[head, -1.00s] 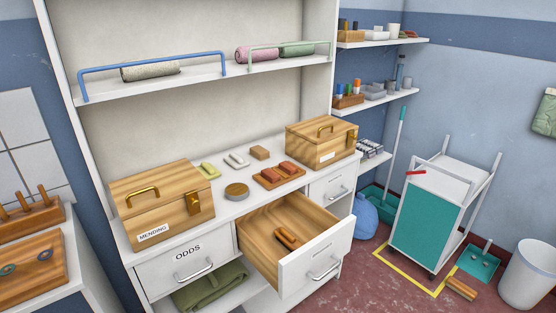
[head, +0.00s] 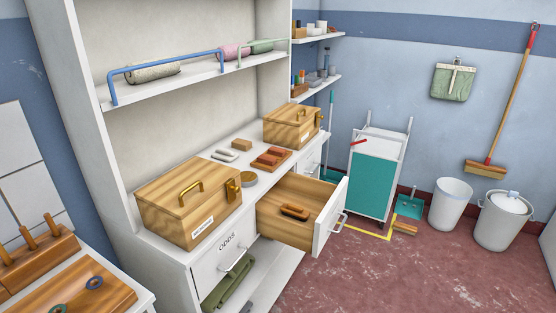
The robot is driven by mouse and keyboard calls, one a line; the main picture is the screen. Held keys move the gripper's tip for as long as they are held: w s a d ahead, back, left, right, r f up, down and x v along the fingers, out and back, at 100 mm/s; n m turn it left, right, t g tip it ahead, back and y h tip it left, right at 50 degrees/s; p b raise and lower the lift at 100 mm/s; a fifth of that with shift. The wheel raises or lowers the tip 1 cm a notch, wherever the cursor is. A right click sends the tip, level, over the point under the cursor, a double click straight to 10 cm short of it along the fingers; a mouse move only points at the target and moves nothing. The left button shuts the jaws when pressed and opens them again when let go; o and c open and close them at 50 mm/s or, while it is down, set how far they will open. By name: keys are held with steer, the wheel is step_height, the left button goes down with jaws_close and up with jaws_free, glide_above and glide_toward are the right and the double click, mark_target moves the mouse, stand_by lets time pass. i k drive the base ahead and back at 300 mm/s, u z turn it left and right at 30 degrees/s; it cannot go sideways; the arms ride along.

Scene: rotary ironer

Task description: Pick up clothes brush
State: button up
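A small brown wooden item with a dark top (head: 294,211), which looks like the clothes brush, lies on the floor of the open drawer (head: 275,217). It lies lengthwise near the drawer's middle, with clear wood around it. The drawer is pulled well out of the white cabinet and its white front (head: 326,222) stands out over the room floor. My gripper is not in view.
A wooden mending box (head: 192,214) and a second wooden box (head: 291,126) stand on the counter. A trolley (head: 374,178) stands beyond. Red floor (head: 340,280) is free in front.

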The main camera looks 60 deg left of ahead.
mark_target(298, 213)
steer(key=u, duration=1.4)
